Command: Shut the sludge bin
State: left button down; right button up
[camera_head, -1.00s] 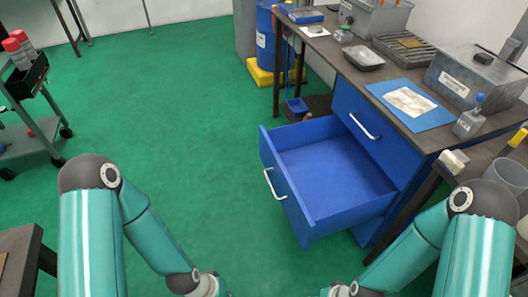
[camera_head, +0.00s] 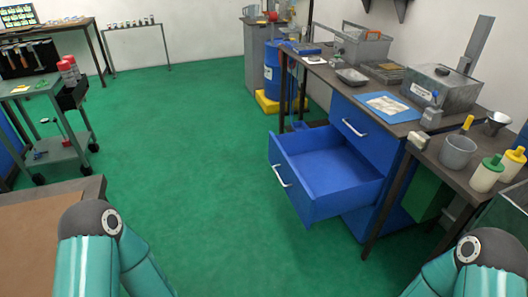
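No label that I can read marks the sludge bin, so I cannot tell which container it is. A blue drawer (camera_head: 292,192) stands pulled out from the blue cabinet under the bench, and its visible inside is empty. A grey lidded metal box (camera_head: 441,88) with a white label sits on the bench, its lid looking closed. A grey container with an orange handle (camera_head: 362,45) stands farther back. A grey-green bin (camera_head: 505,219) is partly cut off at the lower right edge. My forearms run out of the bottom of the picture, and both grippers are outside it.
The green floor (camera_head: 200,150) is clear in the middle. A grey trolley (camera_head: 48,125) stands at left and a brown-topped table (camera_head: 35,225) at lower left. A blue drum (camera_head: 272,62) stands behind the bench. A side table at right holds a grey cup (camera_head: 457,152) and bottles (camera_head: 487,173).

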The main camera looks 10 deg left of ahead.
aim_at(323, 176)
jog(key=u, duration=0.3)
jog(key=i, duration=1.3)
jog(key=z, duration=0.65)
jog(key=i, duration=0.5)
jog(key=z, duration=0.35)
jog(key=k, duration=0.45)
jog(key=z, duration=0.3)
jog(key=i, duration=0.45)
jog(key=u, duration=0.15)
